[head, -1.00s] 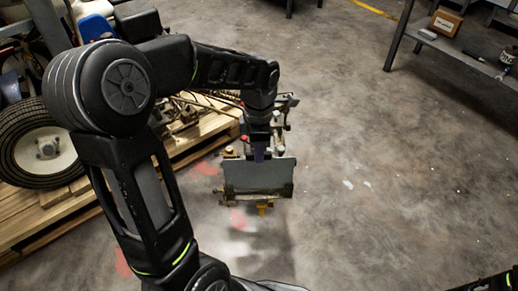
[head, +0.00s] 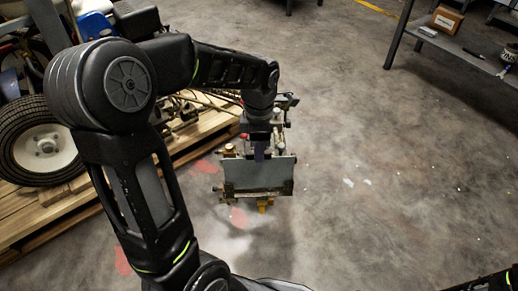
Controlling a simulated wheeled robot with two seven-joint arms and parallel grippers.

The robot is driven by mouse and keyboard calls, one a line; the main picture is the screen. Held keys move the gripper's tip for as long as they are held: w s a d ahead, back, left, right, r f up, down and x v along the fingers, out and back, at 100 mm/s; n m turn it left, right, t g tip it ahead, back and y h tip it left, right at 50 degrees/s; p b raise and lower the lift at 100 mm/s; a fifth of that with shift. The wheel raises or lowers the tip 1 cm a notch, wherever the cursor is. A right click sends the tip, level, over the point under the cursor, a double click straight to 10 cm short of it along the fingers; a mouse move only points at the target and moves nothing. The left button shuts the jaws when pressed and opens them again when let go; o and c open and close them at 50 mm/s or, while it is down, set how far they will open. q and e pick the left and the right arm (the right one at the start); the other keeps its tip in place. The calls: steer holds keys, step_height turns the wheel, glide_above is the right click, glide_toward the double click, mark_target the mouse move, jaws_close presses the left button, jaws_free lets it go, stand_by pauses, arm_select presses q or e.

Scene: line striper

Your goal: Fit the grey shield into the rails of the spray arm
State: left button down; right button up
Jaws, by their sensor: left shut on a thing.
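The grey shield (head: 259,174) is a flat plate in the middle of the head view, directly below my left gripper (head: 261,154). The left gripper is shut on its upper edge and points down. The spray arm (head: 287,128) stands behind and around the shield, with metal brackets and a yellow nozzle part (head: 265,204) below the plate. My left arm and hand hide part of the spray arm. I cannot tell whether the shield's edges sit inside the rails or only in front of them. My right gripper is out of view.
The line striper with its wheel (head: 42,142) rests on a wooden pallet (head: 70,198) at left. A metal shelf (head: 455,50) with a cardboard box (head: 446,20) stands at upper right. The concrete floor right of the spray arm is clear apart from small specks.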

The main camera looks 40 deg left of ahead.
arm_select(q)
steer(key=shift+f+b, duration=0.35)
steer(key=shift+f, duration=0.15)
steer(key=shift+s+f+b, duration=0.15)
steer(key=shift+f+b, duration=0.7)
steer(key=shift+f, duration=0.25)
steer(key=shift+p, duration=0.3)
stand_by(0.8)
